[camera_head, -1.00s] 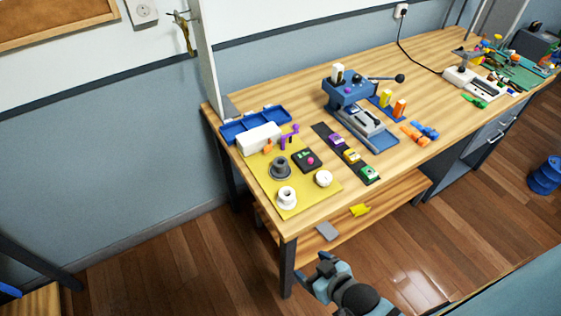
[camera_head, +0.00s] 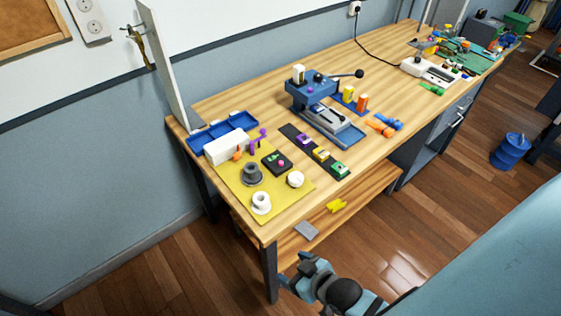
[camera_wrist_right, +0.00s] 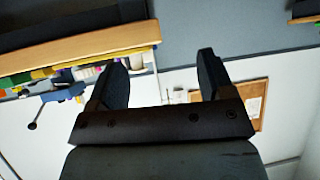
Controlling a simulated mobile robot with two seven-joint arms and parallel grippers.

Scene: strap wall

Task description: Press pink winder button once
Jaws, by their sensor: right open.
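A small black box (camera_head: 275,160) with a pink button (camera_head: 281,163) on top lies on a yellow mat (camera_head: 236,184) at the near left end of the workbench. A grey spool part (camera_head: 252,175), a white spool (camera_head: 261,203) and a round white disc (camera_head: 295,179) are on the same mat. My right gripper (camera_head: 297,269) is low in front of the bench's near edge, apart from the button. In the right wrist view its two dark fingers (camera_wrist_right: 162,78) are spread with nothing between them. My left gripper is not in view.
A white block (camera_head: 226,147) and blue tray (camera_head: 222,130) sit behind the mat. A dark strip with coloured pieces (camera_head: 320,155) and a blue lever press (camera_head: 312,90) stand to the right. The wooden bench edge and lower shelf (camera_head: 365,190) lie near my arm.

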